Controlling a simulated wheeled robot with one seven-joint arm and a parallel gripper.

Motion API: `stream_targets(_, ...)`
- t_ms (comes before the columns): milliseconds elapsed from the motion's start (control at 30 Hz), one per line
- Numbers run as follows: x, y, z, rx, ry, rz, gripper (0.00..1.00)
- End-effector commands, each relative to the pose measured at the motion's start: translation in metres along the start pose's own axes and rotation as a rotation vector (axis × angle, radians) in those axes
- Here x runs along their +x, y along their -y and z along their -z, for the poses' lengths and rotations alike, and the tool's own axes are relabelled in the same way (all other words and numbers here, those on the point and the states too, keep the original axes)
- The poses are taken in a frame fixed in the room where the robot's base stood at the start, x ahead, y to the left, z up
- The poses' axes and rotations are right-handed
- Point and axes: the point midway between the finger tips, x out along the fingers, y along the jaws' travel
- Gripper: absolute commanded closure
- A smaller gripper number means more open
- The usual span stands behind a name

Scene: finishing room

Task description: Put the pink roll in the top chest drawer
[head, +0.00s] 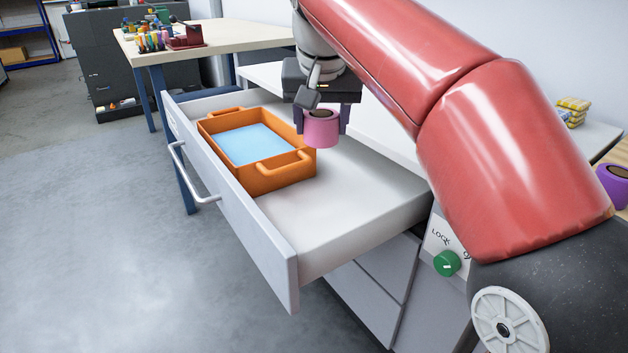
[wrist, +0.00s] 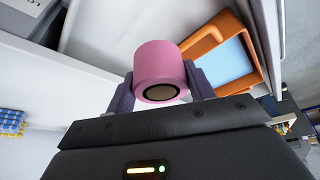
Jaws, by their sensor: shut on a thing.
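The pink roll (head: 321,128) is held between the fingers of my gripper (head: 321,122). It is above the open top drawer (head: 350,195) of the chest, near the drawer's back part. In the wrist view the pink roll (wrist: 160,70) sits between the two dark fingers of my gripper (wrist: 160,85), its dark-cored end facing the camera. The drawer is pulled well out, with a white floor and a bar handle on its front. Whether the roll touches the drawer floor cannot be told.
An orange tray (head: 265,182) with a light blue bottom stands in the drawer, just left of the roll. The drawer floor to the right is clear. A green lock knob (head: 447,263) is on the chest. A purple roll (head: 614,185) stands at the far right. A table (head: 215,36) with small items stands behind.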

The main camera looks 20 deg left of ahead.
Motion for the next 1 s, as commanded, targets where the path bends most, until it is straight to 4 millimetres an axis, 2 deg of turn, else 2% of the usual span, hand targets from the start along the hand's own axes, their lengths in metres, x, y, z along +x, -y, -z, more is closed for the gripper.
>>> stream_targets(33, 0.02, 0.0, -0.009, -0.001, 0.004, -0.002, 0.71)
stream_targets(100, 0.037, -0.001, -0.016, -0.001, 0.003, -0.001, 0.71)
stream_targets(400, 0.103, 0.0, -0.043, 0.0, 0.003, -0.001, 0.71)
stream_targets(667, 0.126, 0.0, -0.052, 0.0, 0.001, -0.001, 0.71)
stream_targets(833, 0.15, 0.0, -0.063, 0.0, 0.002, -0.001, 0.71)
stream_targets(1000, 0.159, 0.0, -0.066, 0.001, 0.0, 0.0, 0.71)
